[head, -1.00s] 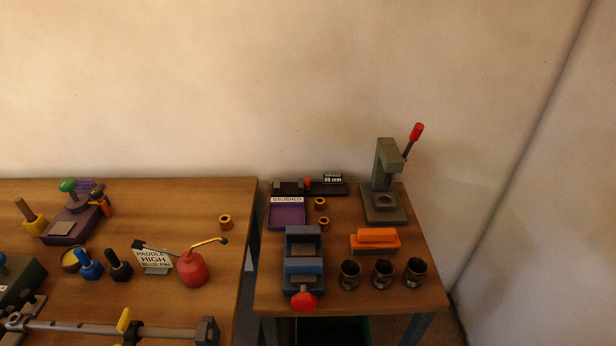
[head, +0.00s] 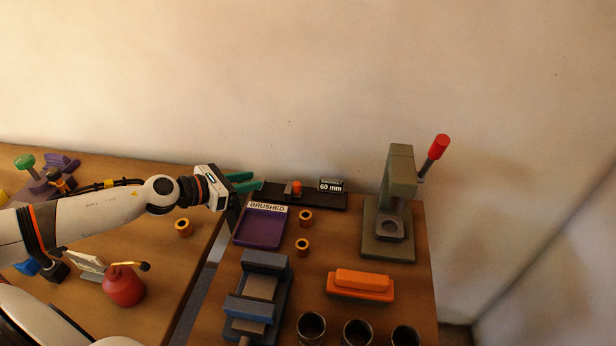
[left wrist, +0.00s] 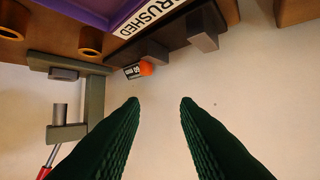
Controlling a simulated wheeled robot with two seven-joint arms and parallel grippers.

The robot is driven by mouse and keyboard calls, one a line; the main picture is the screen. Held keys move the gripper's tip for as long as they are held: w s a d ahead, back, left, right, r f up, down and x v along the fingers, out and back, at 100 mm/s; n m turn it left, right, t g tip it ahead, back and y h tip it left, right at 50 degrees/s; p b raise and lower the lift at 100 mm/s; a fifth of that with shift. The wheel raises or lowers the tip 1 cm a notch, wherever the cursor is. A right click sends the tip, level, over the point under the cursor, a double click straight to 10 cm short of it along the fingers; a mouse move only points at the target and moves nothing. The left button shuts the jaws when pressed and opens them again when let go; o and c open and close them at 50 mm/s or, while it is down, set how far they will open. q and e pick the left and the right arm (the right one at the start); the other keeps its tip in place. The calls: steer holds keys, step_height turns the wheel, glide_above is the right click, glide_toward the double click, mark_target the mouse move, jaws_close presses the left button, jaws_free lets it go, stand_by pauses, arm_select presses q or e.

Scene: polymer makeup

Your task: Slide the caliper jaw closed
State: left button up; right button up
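The caliper is a dark bar (head: 325,203) lying at the back edge of the right table. It carries an orange knob (head: 297,187), a small grey block beside it, and a display (head: 331,185) reading 60 mm. My left gripper (head: 252,182) is just left of the caliper's left end, with green fingers apart and nothing between them. In the left wrist view the fingers (left wrist: 160,103) are spread below the orange knob (left wrist: 146,68), with a grey jaw block (left wrist: 202,30) to the upper right. I see no contact. My right gripper is out of view.
A purple tray labelled BRUSHED (head: 262,226) sits in front of the caliper, with two copper rings (head: 305,217) beside it. A grey press (head: 388,240) with a red handle stands right. A blue vise (head: 262,285) and orange block (head: 360,284) are nearer. The wall is close behind.

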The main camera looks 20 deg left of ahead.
arm_select(q)
steer(key=d+f, duration=0.1)
steer(key=d, duration=0.1)
steer(key=p, duration=0.4)
glide_toward(295, 185)
steer(key=w, duration=0.1)
steer(key=w+d, duration=0.1)
steer(key=shift+w+f+m+h, duration=0.15)
steer(key=shift+w+m+h, duration=0.15)
steer(key=shift+w, duration=0.05)
steer(key=x, duration=0.5)
steer(key=shift+f+p, duration=0.4)
steer(key=shift+w+d+f+g, duration=0.25)
steer(key=shift+w+f+g, duration=0.05)
steer(key=shift+w, duration=0.15)
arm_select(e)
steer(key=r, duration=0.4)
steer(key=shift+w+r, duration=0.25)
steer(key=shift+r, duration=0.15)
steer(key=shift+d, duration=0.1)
arm_select(q)
jaws_close()
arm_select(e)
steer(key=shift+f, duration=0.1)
